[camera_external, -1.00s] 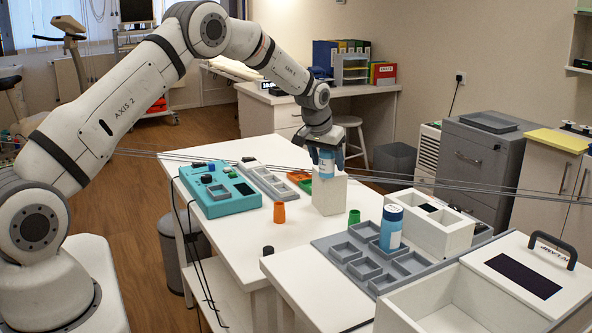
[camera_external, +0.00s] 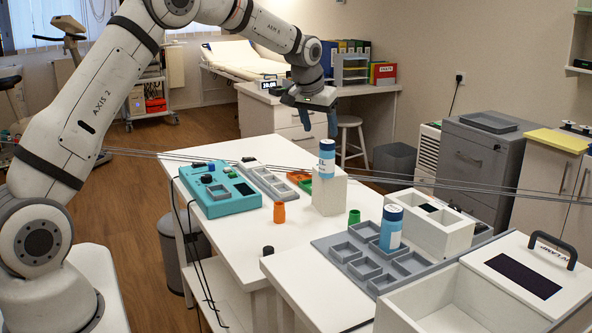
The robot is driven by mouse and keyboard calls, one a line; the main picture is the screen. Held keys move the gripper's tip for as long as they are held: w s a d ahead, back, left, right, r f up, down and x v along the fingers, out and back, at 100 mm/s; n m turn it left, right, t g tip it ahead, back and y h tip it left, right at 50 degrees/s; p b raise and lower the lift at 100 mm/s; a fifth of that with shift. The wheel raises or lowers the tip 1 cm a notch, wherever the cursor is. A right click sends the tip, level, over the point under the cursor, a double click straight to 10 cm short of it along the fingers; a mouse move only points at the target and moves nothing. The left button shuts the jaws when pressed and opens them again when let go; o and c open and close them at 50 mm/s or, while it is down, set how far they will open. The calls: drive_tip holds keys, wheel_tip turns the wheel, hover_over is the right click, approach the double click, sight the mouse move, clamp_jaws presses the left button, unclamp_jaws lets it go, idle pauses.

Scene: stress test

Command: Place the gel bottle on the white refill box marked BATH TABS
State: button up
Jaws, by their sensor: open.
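A blue and white bottle (camera_external: 327,159) stands upright on top of a plain white box (camera_external: 331,195) on the white table; part of its label seems to read "EL". The box's marking cannot be read from here. A second, similar blue bottle (camera_external: 391,229) stands upright in the grey compartment tray at the right. My gripper (camera_external: 320,123) is open and empty above the bottle on the box, with its dark blue fingers pointing down and a gap between them and the cap.
A teal device (camera_external: 219,189) and a grey tray (camera_external: 268,181) lie left of the box. An orange cup (camera_external: 279,212) and a green cup (camera_external: 354,217) stand near it. The grey compartment tray (camera_external: 325,244) and a white open box (camera_external: 452,235) are at right. Thin cables cross the view.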

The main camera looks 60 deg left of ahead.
drive_tip(key=shift+s+d+r, duration=0.15)
drive_tip(key=shift+r, duration=0.2)
drive_tip(key=s+d+r+m+h, duration=0.1)
drive_tip(key=s+d+r, duration=0.4)
drive_tip(key=s+d, duration=0.35)
drive_tip(key=s+d+r+m, duration=0.2)
drive_tip(key=s+d+r, duration=0.3)
drive_tip(key=s+d, duration=0.35)
drive_tip(key=s+d+f, duration=0.1)
drive_tip(key=s+d, duration=0.2)
drive_tip(key=s, duration=0.5)
drive_tip(key=s+d+f+m, duration=0.1)
drive_tip(key=s+d, duration=0.2)
drive_tip(key=s, duration=0.5)
drive_tip(key=s+d+f+m+h, duration=0.1)
drive_tip(key=s+d, duration=0.2)
drive_tip(key=s, duration=0.5)
drive_tip(key=shift+d+f+g, duration=0.2)
drive_tip(key=shift+f+g, duration=0.1)
